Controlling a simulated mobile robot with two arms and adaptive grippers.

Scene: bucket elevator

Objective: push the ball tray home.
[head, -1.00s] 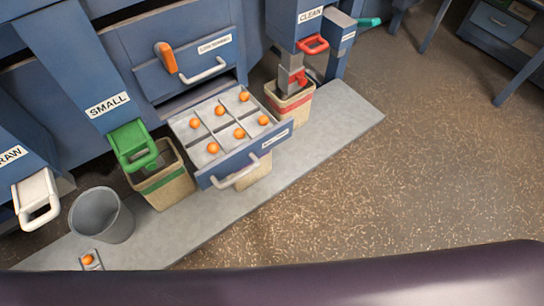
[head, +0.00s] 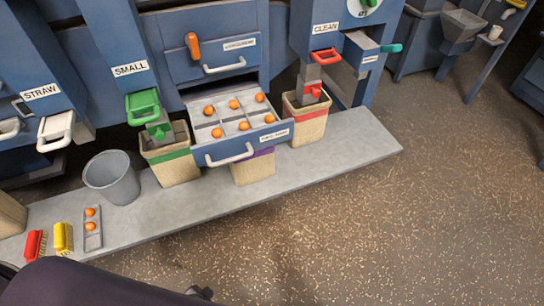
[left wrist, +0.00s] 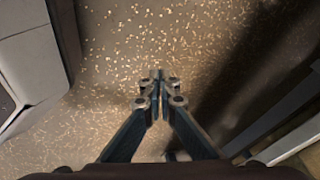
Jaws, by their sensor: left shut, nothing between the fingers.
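The ball tray (head: 282,134) is a blue-fronted drawer pulled out of the blue machine. Its grey compartments hold several orange balls (head: 243,125), and a white bar handle (head: 229,157) is on its front. My left gripper (left wrist: 157,76) shows in the left wrist view with its fingers together and empty, above the speckled floor. It is apart from the tray, which I cannot identify in that view. My right gripper is not in view.
A grey ledge (head: 325,150) runs under the machine. It carries a grey bucket (head: 112,180), sacks under the green spout (head: 172,160) and red spout (head: 306,121), a red brush (head: 34,243), a yellow brush (head: 63,238) and a small ball holder (head: 93,240). The floor in front (head: 370,230) is clear.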

